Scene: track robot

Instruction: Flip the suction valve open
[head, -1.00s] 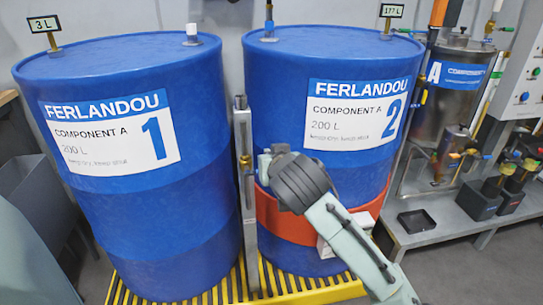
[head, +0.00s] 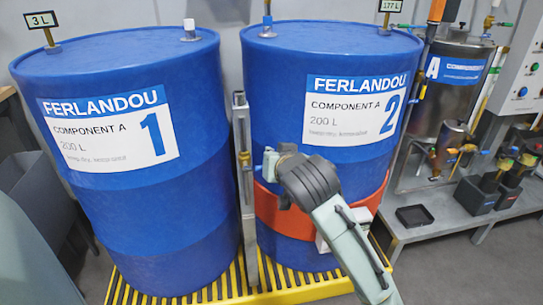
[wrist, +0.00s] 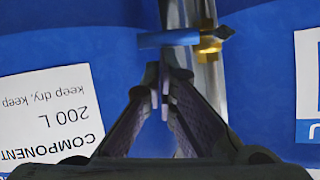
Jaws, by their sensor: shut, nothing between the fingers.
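The suction valve shows in the wrist view as a brass body (wrist: 209,43) with a blue lever (wrist: 165,39) pointing left across the picture. It sits on a grey vertical pipe (wrist: 205,80) between the two blue drums. In the head view the small brass valve body (head: 246,162) is on the upright pipe, just left of my gripper. My gripper (wrist: 160,88) is shut and empty, its fingertips just below the blue lever in the wrist view. They look apart from it. In the head view my gripper (head: 268,160) is in front of drum 2, and its fingertips are hard to make out.
Drum 1 (head: 130,215) and drum 2 (head: 290,75) flank the pipe closely on a yellow grating (head: 200,290). A red band (head: 283,215) wraps drum 2. A steel tank (head: 450,95) and a bench with a black tray (head: 414,216) stand at the right.

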